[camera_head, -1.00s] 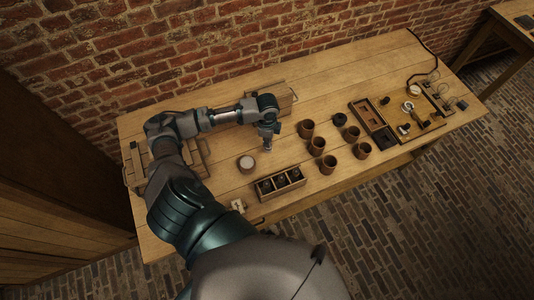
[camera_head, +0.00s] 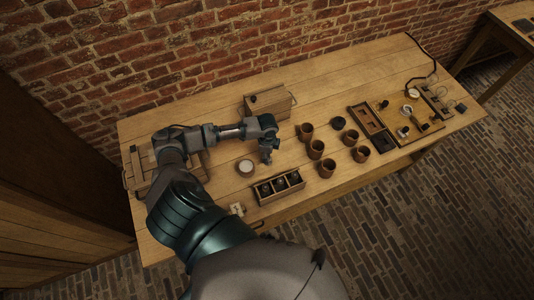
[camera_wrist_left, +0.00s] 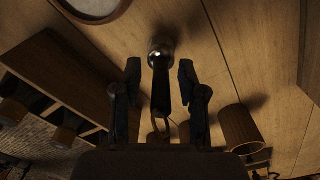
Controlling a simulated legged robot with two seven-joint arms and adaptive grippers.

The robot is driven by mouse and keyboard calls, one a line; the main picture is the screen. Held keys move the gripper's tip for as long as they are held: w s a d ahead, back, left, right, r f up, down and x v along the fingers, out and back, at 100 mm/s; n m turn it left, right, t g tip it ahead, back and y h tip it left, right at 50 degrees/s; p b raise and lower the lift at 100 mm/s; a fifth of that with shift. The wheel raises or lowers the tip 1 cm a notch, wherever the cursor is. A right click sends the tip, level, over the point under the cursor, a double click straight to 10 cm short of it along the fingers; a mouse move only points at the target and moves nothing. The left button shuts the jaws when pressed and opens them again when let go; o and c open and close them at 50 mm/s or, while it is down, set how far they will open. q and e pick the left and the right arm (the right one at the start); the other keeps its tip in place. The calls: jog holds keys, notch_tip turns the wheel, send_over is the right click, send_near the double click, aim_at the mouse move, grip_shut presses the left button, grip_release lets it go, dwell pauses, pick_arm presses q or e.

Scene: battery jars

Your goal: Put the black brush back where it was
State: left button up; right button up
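The black brush (camera_wrist_left: 161,92) shows in the left wrist view as a dark, slim handle with a shiny metal end (camera_wrist_left: 161,50) close to the tabletop. My left gripper (camera_wrist_left: 160,76) has its two fingers on either side of the handle, with gaps visible on both sides, so it looks open around it. In the head view the left gripper (camera_head: 266,158) is low over the table, between the round white-topped jar (camera_head: 246,167) and the brown cups (camera_head: 315,149). The brush is hard to make out there. My right gripper is not in view.
A wooden tray with compartments (camera_head: 262,198) stands in front of the gripper. A wooden box (camera_head: 250,108) stands behind it. Several cups stand to the right, then a dark-lined tray (camera_head: 357,112) and a board with small instruments (camera_head: 400,139).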

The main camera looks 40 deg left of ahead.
pick_arm(q)
jog(key=shift+d+r, duration=0.1)
jog(key=shift+d, duration=0.1)
jog(key=shift+r, duration=0.3)
jog(key=r, duration=1)
jog(key=shift+a+r, duration=0.25)
jog(key=shift+a, duration=0.05)
jog(key=shift+d+r, duration=0.2)
jog(key=shift+r, duration=0.25)
jog(key=shift+a+f, duration=0.1)
